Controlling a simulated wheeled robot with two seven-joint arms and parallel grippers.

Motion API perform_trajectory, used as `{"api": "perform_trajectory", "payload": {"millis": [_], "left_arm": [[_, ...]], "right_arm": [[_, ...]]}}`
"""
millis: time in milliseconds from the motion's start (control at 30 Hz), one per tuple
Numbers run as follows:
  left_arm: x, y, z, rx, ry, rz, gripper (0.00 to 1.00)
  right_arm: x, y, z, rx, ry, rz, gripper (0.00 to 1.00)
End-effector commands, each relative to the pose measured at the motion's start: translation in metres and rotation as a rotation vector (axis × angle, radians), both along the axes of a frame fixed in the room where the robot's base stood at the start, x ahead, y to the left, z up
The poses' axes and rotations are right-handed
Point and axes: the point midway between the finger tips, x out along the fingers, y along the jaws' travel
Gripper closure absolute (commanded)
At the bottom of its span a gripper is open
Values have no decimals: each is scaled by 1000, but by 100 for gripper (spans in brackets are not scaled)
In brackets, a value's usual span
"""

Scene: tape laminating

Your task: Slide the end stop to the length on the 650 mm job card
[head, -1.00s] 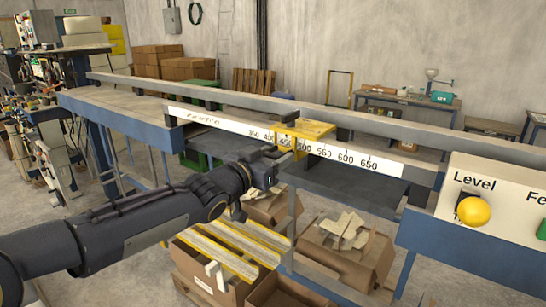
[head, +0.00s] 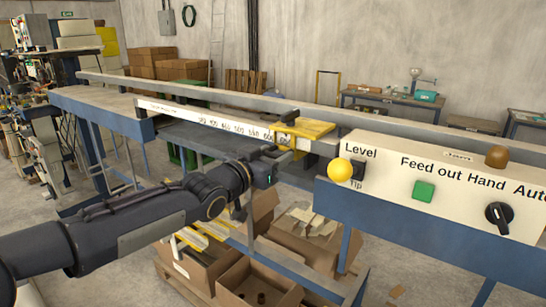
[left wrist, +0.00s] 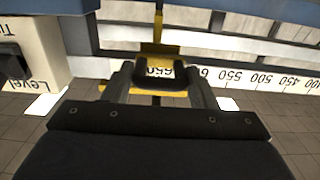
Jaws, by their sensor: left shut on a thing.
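The yellow end stop (head: 312,130) sits on the rail at the right end of the white length scale (head: 200,117), close to the control panel. My left gripper (head: 283,150) is shut on the end stop's front part. In the left wrist view the gripper (left wrist: 160,88) has a finger on each side of the yellow stop (left wrist: 158,48), and the number 650 shows upside down within its yellow frame. The exact pointer line is hard to make out. I cannot make out a readable job card. My right gripper is out of view.
The panel (head: 385,165) with a yellow button (head: 340,170), green button (head: 423,191) and black knob (head: 499,214) stands close right of the stop. Open cardboard boxes (head: 262,285) are below the rail. The rail left of the stop is clear.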

Motion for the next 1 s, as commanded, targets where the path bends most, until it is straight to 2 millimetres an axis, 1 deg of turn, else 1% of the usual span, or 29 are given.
{"api": "perform_trajectory", "payload": {"millis": [467, 500, 533, 900, 1000], "left_arm": [[-2, -4, -1, 2, 1, -8, 89], [-2, -4, -1, 1, 2, -9, 43], [-2, -4, -1, 1, 2, -9, 41], [-2, -3, -1, 1, 0, -6, 41], [-4, 0, -1, 1, 0, -4, 41]], "right_arm": [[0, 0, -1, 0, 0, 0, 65], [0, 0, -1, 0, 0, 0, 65], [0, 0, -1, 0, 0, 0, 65], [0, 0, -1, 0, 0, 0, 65], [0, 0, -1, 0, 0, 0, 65]]}}
